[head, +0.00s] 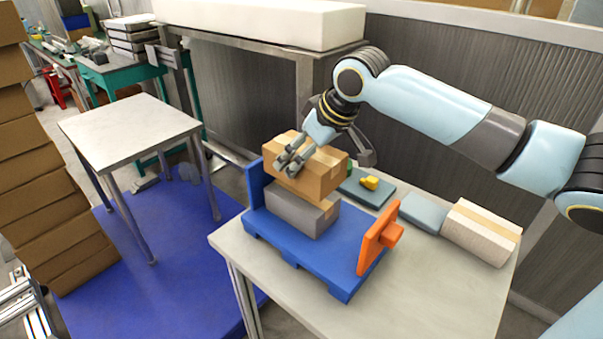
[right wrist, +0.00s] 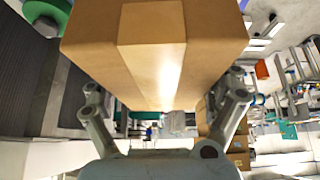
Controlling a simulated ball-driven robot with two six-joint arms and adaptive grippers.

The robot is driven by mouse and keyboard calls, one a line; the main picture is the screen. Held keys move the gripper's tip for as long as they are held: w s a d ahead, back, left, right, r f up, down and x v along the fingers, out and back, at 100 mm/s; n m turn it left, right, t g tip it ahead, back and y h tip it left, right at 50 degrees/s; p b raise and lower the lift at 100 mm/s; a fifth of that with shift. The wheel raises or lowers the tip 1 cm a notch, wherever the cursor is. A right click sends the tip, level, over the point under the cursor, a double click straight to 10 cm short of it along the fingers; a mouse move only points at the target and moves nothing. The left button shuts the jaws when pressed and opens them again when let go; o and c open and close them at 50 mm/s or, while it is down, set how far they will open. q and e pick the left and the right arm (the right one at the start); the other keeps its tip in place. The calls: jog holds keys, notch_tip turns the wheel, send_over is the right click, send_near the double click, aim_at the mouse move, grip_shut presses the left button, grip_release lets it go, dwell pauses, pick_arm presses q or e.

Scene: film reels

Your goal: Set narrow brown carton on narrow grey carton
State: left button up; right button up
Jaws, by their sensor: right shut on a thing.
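The narrow brown carton (head: 326,176) is directly over the narrow grey carton (head: 290,206) in the head view. I cannot tell whether its underside touches the grey top. My right gripper (head: 293,161) is shut on the brown carton, its fingers at the carton's upper left part. In the right wrist view the brown carton (right wrist: 205,45), with a pale tape strip, fills the upper middle between the fingers. The grey carton stands on a blue pallet-like base (head: 285,247); its top is mostly hidden by the brown carton. My left gripper is out of view.
The blue base has an upright blue wall (head: 255,185) at left and an orange end piece (head: 377,237) at right. A beige carton (head: 481,232) and a blue-grey flat item (head: 424,213) lie right on the table (head: 420,295). The front right of the table is clear.

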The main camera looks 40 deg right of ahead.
jog(key=shift+w+a+f, duration=0.15)
jog(key=shift+w+a, duration=0.05)
jog(key=shift+w, duration=0.1)
jog(key=shift+f, duration=2)
jog(key=o, duration=1.2)
jog(key=shift+s+f, duration=0.1)
jog(key=p+v, duration=0.1)
jog(key=v, duration=1.1)
